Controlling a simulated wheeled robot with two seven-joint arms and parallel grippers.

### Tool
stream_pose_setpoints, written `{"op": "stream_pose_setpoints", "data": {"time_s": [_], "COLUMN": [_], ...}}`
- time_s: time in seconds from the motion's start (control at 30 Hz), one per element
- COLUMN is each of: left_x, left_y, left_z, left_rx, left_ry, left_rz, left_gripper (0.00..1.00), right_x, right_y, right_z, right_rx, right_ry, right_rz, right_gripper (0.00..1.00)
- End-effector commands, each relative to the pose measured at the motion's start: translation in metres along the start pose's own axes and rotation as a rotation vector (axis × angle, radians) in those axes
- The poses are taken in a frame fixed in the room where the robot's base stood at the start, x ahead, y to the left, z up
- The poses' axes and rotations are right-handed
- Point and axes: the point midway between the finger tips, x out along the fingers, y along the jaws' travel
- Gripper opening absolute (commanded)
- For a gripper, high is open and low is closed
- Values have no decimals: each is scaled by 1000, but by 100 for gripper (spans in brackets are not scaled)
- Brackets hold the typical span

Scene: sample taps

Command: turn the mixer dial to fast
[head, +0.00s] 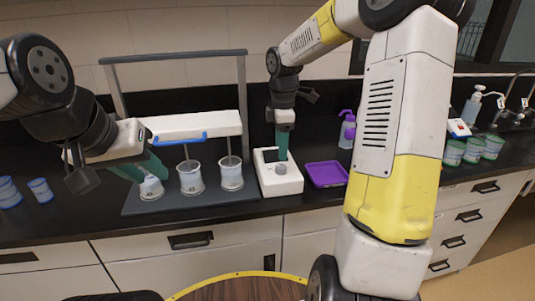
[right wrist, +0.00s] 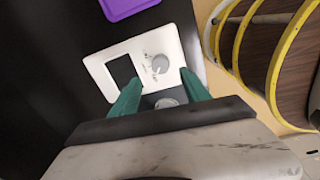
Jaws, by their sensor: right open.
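The mixer is a white box (head: 279,183) on the dark counter, with a dark screen and a grey round dial (head: 280,169) near its front. In the right wrist view the dial (right wrist: 160,64) has small marks beside it, too small to read. My right gripper (head: 281,150) points down over the box just behind the dial. Its green fingers (right wrist: 163,92) are open, and the dial shows beyond their tips, not clasped. My left gripper (head: 152,166) is in front of the stirrer stand at left; its jaw gap cannot be made out.
A stirrer stand (head: 186,126) with three beakers stands left of the mixer. A purple tray (head: 326,175) lies close to its right, with a purple-topped bottle (head: 347,130) behind. Green-banded cups (head: 473,150) and a sink are at far right. Blue-banded cups (head: 40,190) are at far left.

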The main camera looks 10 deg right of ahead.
Motion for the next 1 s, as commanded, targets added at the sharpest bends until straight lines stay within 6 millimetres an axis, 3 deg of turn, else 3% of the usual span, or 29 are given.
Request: {"op": "stream_pose_setpoints", "data": {"time_s": [0.4, 0.77, 1.0], "left_x": [0, 0, 0], "left_y": [0, 0, 0], "left_z": [0, 0, 0], "left_rx": [0, 0, 0], "left_ry": [0, 0, 0], "left_rz": [0, 0, 0], "left_gripper": [33, 33, 33], "right_x": [61, 68, 68], "right_y": [-2, -1, -1], "right_z": [0, 0, 0], "right_rx": [3, 3, 4], "right_ry": [0, 0, 1], "right_rz": [-3, 0, 0], "right_gripper": [55, 55, 12]}}
